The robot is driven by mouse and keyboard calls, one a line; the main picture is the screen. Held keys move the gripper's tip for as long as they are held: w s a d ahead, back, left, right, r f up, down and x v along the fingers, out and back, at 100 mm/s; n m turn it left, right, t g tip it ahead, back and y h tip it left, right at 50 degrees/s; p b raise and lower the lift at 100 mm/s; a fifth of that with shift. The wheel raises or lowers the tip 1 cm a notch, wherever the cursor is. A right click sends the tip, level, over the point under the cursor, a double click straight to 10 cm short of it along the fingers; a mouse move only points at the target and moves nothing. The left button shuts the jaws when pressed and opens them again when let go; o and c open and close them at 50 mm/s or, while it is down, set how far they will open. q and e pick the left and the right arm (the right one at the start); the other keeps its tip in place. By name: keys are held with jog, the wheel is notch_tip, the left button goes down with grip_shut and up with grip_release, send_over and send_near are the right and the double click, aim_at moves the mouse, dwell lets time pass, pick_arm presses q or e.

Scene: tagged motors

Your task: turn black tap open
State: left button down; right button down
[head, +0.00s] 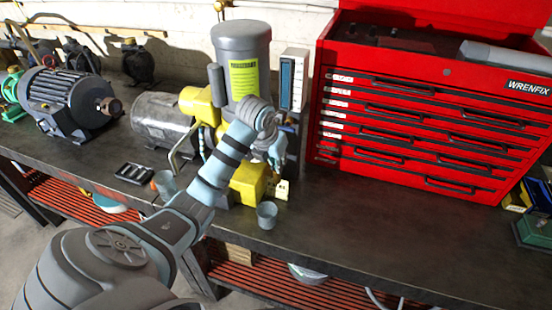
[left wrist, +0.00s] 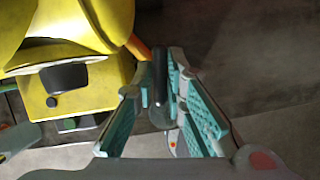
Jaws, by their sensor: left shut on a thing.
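My left gripper (head: 277,152) reaches across the bench to the right side of a yellow machine with a grey cylinder (head: 240,45) on top. In the left wrist view the teal-padded fingers of the left gripper (left wrist: 163,78) are closed around a dark, upright bar, the black tap's handle (left wrist: 160,88). An orange pipe (left wrist: 138,46) shows just left of the fingertips, and the yellow machine body (left wrist: 85,85) fills the left side. In the head view my arm and gripper cover the tap, so its angle cannot be told there. My right gripper is not in view.
A red tool chest (head: 420,120) stands close to the right of the machine. Grey cups (head: 267,215) (head: 165,185) and a black tray (head: 133,172) are near the front edge. Motors (head: 65,100) stand at left. The bench (head: 390,235) is bare at front right.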

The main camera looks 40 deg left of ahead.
pick_arm(q)
jog(key=shift+n, duration=0.3)
jog(key=c, duration=1.7)
grip_release()
jog(key=shift+o, duration=0.3)
jog(key=shift+s+r, duration=0.1)
jog(key=v, duration=0.2)
jog(key=shift+r, duration=0.35)
jog(key=s+d, duration=0.2)
jog(key=s, duration=1)
jog(key=shift+d, duration=0.35)
